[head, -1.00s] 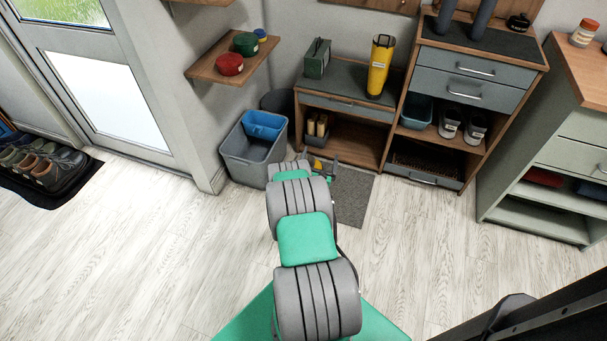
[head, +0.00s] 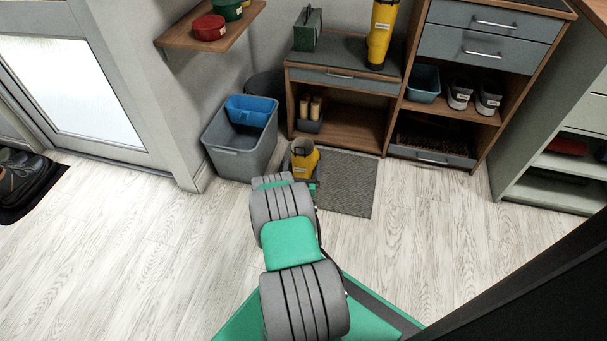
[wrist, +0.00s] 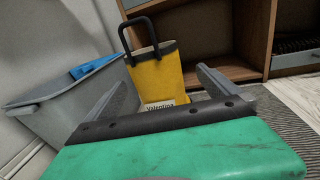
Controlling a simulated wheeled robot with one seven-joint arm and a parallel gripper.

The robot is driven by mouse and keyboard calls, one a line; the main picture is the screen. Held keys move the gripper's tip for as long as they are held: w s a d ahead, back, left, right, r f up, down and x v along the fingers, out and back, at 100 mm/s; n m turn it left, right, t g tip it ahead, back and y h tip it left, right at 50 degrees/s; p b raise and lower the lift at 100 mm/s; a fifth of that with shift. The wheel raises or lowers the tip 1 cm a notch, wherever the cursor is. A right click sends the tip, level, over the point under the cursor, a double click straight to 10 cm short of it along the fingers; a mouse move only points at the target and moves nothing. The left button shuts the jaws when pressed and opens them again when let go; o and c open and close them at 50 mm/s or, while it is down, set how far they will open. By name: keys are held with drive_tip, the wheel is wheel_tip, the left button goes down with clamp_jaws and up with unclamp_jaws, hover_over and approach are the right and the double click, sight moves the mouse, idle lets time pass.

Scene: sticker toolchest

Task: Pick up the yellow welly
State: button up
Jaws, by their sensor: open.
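A yellow welly (head: 304,161) with a dark rim and a black loop handle stands on the floor by the grey mat, just beyond the end of my arm in the head view. In the wrist view the yellow welly (wrist: 156,76) is upright straight ahead, with a white name label low on its front. My gripper (wrist: 164,78) is open, one finger on each side of the welly in the picture. The fingers do not appear to touch it. In the head view my gripper is mostly hidden by my arm.
A grey bin (head: 240,150) with a blue insert stands close left of the welly. A wooden bench (head: 345,128) stands behind, with a tall yellow item (head: 381,38) on top. The grey mat (head: 348,185) lies to the right. Open floor lies on both sides of my arm.

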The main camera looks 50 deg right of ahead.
wheel_tip(320, 180, down, 2)
drive_tip(key=shift+f+b, duration=0.2)
drive_tip(key=shift+b, duration=0.2)
drive_tip(key=shift+w+d, duration=0.15)
drive_tip(key=shift+d, duration=0.05)
drive_tip(key=b+x, duration=0.4)
drive_tip(key=x, duration=0.3)
drive_tip(key=shift+w, duration=0.3)
drive_tip(key=c, duration=2)
drive_tip(key=shift+r, duration=0.1)
drive_tip(key=shift+c, duration=0.3)
